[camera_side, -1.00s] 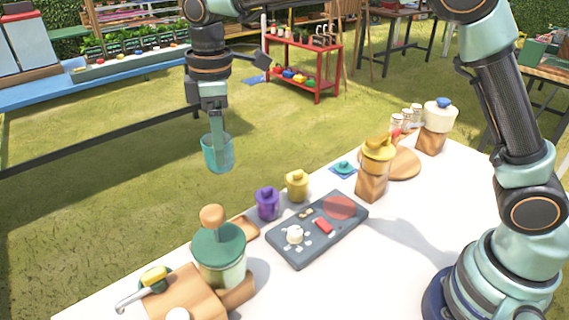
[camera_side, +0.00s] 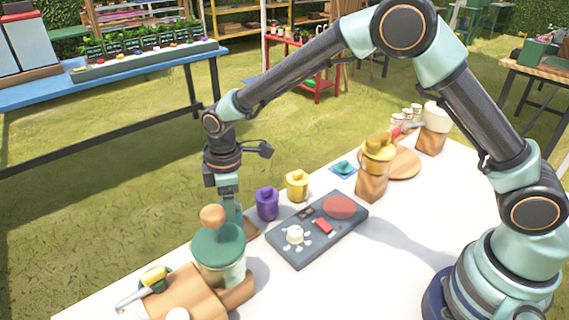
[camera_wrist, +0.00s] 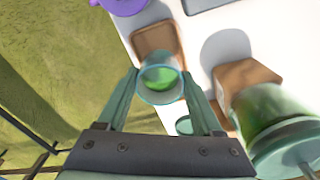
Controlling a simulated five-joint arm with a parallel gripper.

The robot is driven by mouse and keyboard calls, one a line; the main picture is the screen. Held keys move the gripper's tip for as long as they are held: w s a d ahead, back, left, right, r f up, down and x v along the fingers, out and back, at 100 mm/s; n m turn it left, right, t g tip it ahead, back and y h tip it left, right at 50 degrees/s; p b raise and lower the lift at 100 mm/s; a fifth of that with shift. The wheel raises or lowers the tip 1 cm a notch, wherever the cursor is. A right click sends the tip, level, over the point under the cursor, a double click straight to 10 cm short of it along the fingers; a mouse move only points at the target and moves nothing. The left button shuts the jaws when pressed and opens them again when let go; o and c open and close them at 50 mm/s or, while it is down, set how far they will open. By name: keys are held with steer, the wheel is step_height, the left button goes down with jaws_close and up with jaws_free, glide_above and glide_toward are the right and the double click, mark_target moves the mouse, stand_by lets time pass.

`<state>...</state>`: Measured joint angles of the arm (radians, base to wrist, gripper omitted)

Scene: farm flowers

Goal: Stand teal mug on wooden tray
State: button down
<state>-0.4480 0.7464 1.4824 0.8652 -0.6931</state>
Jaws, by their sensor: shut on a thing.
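The teal mug (camera_wrist: 160,95) is between the fingertips of my gripper (camera_wrist: 160,78), which is shut on it; its open rim and green inside face the wrist camera. The wooden tray (camera_wrist: 146,35) is a small brown square with a raised rim, and the mug overlaps its near edge in the wrist view. In the side view my gripper (camera_side: 231,207) points down behind the green-lidded jar, which hides most or all of the mug. Only a corner of the tray (camera_side: 251,228) shows there. I cannot tell whether the mug touches the tray.
The green-lidded jar (camera_side: 219,248) stands close to my gripper, in front of it in the side view. A purple mug (camera_side: 267,203) and a yellow mug (camera_side: 297,185) stand nearby. A grey board (camera_side: 290,250) lies to the right. Grass lies beyond the table edge.

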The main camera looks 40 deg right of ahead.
steer(key=shift+f, duration=1.1)
steer(key=shift+f, duration=0.1)
steer(key=shift+c, duration=0.2)
jaws_free()
steer(key=s+d+r+m+t, duration=0.1)
steer(key=d+r, duration=0.2)
steer(key=r, duration=0.6)
steer(key=s+d+r+m, duration=0.1)
steer(key=d+r+m, duration=0.15)
steer(key=r, duration=0.65)
steer(key=s+d+r+m+t, duration=0.1)
steer(key=s+d+m+t, duration=0.1)
steer(key=s+d+m, duration=0.2)
steer(key=s+d+r+m+t, duration=0.2)
steer(key=s+d+m, duration=0.3)
steer(key=s+d, duration=0.5)
steer(key=shift+d+r, duration=0.3)
steer(key=shift+d, duration=0.7)
